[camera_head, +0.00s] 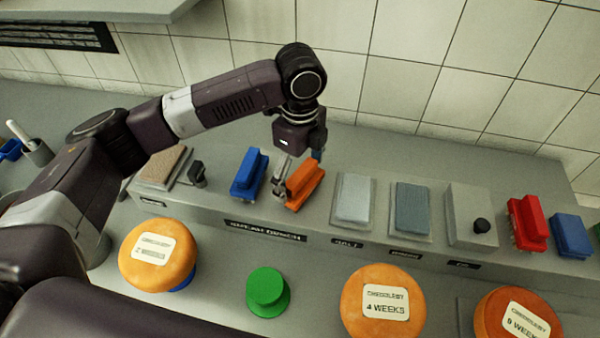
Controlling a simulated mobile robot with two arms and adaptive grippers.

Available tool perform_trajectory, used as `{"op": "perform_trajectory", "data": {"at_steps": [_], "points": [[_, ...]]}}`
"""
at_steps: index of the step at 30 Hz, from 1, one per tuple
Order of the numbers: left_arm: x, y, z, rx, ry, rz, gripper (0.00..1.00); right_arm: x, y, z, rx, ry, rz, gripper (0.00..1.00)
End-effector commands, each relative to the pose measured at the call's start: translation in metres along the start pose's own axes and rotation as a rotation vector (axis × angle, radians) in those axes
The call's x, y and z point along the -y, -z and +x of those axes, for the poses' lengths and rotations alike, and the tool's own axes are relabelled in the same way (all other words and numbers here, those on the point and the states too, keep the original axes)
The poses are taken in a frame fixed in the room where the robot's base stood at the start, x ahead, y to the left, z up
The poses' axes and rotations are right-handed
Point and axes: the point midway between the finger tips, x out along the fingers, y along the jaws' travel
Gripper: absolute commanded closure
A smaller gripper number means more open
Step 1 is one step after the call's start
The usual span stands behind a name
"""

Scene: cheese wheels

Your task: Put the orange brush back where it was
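The orange brush (304,188) is on the raised grey ledge, just right of a blue brush (249,174) and above a dark label strip (265,231). My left gripper (284,178) reaches down from above, right at the orange brush. Silver finger parts show along the brush's left side, close to its handle. The other finger is not clear, so I cannot tell whether the gripper is closed on the brush or only beside it. The brush's underside contact with the ledge is partly unclear. My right gripper is not in view.
Along the ledge are a brown pad (164,166), light (354,198) and grey-blue (411,209) pads, a box with a black knob (470,217) and a red brush (527,222). In front stand orange cheese wheels (157,254) and a green disc (267,290). A tiled wall is behind.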

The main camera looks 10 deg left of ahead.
Motion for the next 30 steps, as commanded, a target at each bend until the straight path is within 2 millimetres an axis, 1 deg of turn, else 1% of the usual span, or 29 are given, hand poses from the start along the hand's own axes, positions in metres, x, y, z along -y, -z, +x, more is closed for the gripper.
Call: {"op": "perform_trajectory", "data": {"at_steps": [7,11,14,21,24,27,30], "points": [[0.000,0.000,-0.001,0.000,0.001,0.000,0.10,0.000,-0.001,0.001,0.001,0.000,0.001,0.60],[0.001,0.000,-0.012,0.001,0.004,0.000,0.10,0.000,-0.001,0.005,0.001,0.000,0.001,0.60],[0.002,0.000,-0.029,0.001,0.007,0.001,0.10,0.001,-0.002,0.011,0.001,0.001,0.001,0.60],[0.002,0.001,-0.083,0.000,0.006,0.000,0.10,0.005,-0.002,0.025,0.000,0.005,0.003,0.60],[0.001,0.000,-0.102,0.001,0.004,0.001,0.10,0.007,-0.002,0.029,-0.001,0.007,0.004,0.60],[0.001,-0.001,-0.114,0.002,0.002,-0.001,0.10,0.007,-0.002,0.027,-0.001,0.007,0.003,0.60],[0.001,0.000,-0.121,0.001,0.001,-0.001,0.10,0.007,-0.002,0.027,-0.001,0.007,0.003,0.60]]}}
